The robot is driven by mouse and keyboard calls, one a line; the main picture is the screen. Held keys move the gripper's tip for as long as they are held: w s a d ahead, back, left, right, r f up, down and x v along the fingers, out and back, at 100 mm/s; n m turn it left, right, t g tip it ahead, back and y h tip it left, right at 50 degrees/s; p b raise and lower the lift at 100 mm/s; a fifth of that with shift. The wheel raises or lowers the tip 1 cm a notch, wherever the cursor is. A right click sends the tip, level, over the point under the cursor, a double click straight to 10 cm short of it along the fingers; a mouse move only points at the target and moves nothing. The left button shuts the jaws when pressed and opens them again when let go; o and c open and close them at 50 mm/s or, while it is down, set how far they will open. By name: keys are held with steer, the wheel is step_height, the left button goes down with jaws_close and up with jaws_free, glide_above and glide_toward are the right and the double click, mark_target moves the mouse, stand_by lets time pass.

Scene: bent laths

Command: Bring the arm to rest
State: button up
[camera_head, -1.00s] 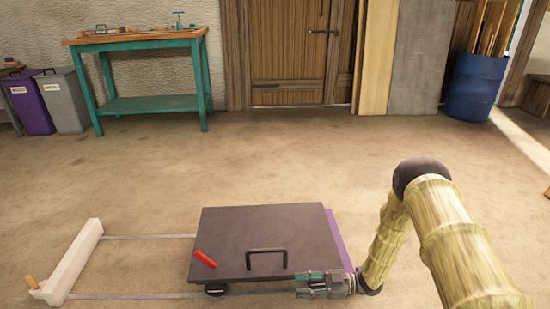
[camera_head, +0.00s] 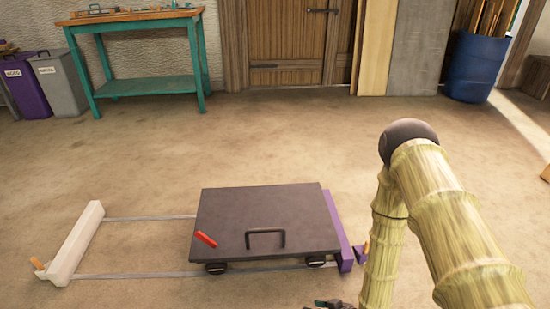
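My arm (camera_head: 440,220), looking like jointed bamboo with a dark elbow, stands at the right of the head view. Its forearm runs down to the bottom edge. Only a small dark and green part of my gripper (camera_head: 328,304) shows at the bottom edge, in front of the dark lidded cart. Its fingers are mostly cut off, so I cannot tell whether it is open or shut, or whether it holds anything.
The dark cart (camera_head: 265,215) with a black handle and red lever (camera_head: 206,239) sits on two rails between a white end block (camera_head: 75,240) and a purple one (camera_head: 345,255). A green workbench (camera_head: 150,87), bins (camera_head: 58,84) and blue barrel (camera_head: 477,66) stand behind. Open floor lies between.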

steer(key=s+d+r+m+g+h, duration=0.1)
steer(key=s+d+m+g+h, duration=0.15)
steer(key=s, duration=0.55)
steer(key=s+d+r+m+g+h+p, duration=0.15)
steer(key=s+d, duration=0.25)
steer(key=s, duration=0.5)
steer(key=s+d+r+m+g+h, duration=0.2)
steer(key=s+d+h, duration=0.1)
steer(key=s, duration=0.5)
step_height(320, 180, up, 37)
steer(key=p, duration=3.7)
steer(key=shift+w+a+f, duration=0.15)
